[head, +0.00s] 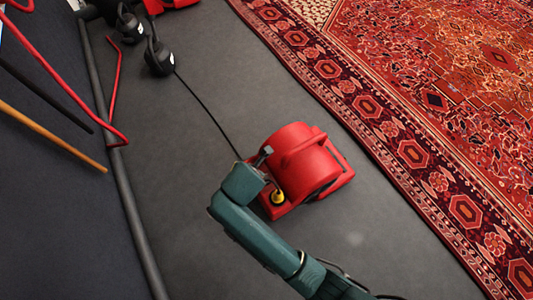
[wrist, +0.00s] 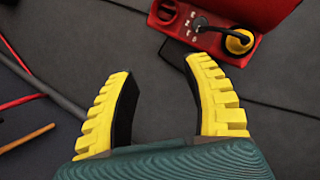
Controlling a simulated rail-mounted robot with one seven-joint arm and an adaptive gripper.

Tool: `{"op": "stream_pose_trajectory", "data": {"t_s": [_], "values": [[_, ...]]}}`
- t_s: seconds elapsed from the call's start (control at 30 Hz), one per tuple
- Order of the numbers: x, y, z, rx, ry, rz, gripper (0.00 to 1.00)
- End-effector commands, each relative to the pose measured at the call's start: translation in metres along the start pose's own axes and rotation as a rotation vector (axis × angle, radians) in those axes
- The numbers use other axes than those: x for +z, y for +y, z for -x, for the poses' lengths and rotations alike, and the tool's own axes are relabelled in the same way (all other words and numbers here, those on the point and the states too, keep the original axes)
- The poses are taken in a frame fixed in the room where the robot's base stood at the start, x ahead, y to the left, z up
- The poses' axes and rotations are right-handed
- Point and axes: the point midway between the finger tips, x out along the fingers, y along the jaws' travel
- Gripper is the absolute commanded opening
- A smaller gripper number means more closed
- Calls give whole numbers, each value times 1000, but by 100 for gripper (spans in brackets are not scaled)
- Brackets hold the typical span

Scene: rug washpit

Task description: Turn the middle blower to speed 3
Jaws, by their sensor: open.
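A red blower (head: 300,162) sits on the dark grey floor beside the rug. The marks are too small to read surely. The right fingertip lies close below the panel's edge in the picture.
A patterned red rug (head: 440,110) covers the right side. A black cord (head: 208,112) runs from the blower to dark round objects (head: 159,57) at the top left. A grey pipe (head: 128,190), a red bent rod (head: 60,72) and a wooden stick (head: 50,135) are at the left.

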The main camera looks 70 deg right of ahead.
Motion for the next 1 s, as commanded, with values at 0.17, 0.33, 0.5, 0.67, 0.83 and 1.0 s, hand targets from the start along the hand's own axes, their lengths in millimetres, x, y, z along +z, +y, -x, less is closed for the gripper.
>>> {"op": "stream_pose_trajectory", "data": {"t_s": [0.17, 0.33, 0.5, 0.67, 0.83, 1.0], "values": [[-19, -55, -63, -150, 24, 174, 50], [-20, -64, -79, -171, 32, 205, 50], [-22, -71, -117, -171, 33, 201, 50], [-24, -78, -157, -170, 33, 201, 50], [-24, -84, -196, -168, 32, 200, 50], [-23, -87, -220, -167, 32, 201, 50]]}}
